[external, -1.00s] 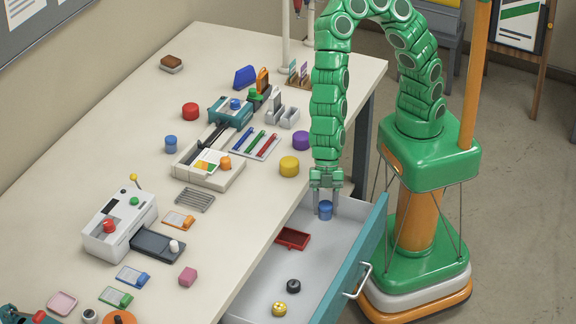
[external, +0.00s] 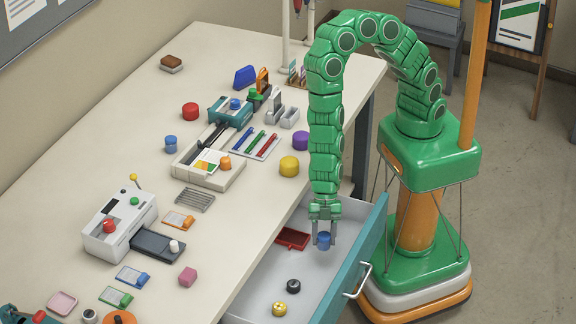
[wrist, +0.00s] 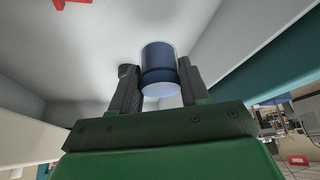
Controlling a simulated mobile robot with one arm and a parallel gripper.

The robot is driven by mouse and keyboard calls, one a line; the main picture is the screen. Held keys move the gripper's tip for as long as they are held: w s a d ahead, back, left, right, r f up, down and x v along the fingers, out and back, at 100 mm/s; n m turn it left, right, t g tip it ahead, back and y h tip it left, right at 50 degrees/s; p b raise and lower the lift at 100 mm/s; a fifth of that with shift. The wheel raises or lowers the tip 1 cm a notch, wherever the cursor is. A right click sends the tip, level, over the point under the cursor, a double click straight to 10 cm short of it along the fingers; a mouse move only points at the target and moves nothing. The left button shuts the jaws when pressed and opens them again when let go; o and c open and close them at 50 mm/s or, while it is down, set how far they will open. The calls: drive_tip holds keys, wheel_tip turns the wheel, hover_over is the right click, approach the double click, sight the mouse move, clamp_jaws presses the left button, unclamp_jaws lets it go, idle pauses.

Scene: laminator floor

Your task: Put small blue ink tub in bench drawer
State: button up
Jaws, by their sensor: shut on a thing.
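The small blue ink tub (external: 324,241) is between the fingers of my gripper (external: 324,238), which is shut on it. The tub is inside the outline of the open bench drawer (external: 262,277), toward its far end. In the wrist view the tub (wrist: 158,62) sits upright between the two dark fingers (wrist: 158,85), with the pale drawer walls around it. I cannot tell whether its base touches the drawer floor. Another blue tub (external: 171,144) stands on the bench top.
In the drawer, a red tray (external: 292,239) lies just left of the held tub. A black round item (external: 293,286) and a yellow one (external: 279,309) lie nearer the front. The drawer's teal front (external: 352,262) is at right. Bare drawer floor lies between them.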

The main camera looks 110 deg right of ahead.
drive_tip(key=shift+f, duration=3.2)
drive_tip(key=o, duration=1.2)
drive_tip(key=shift+f, duration=0.1)
drive_tip(key=shift+c, duration=0.2)
drive_tip(key=v, duration=1.2)
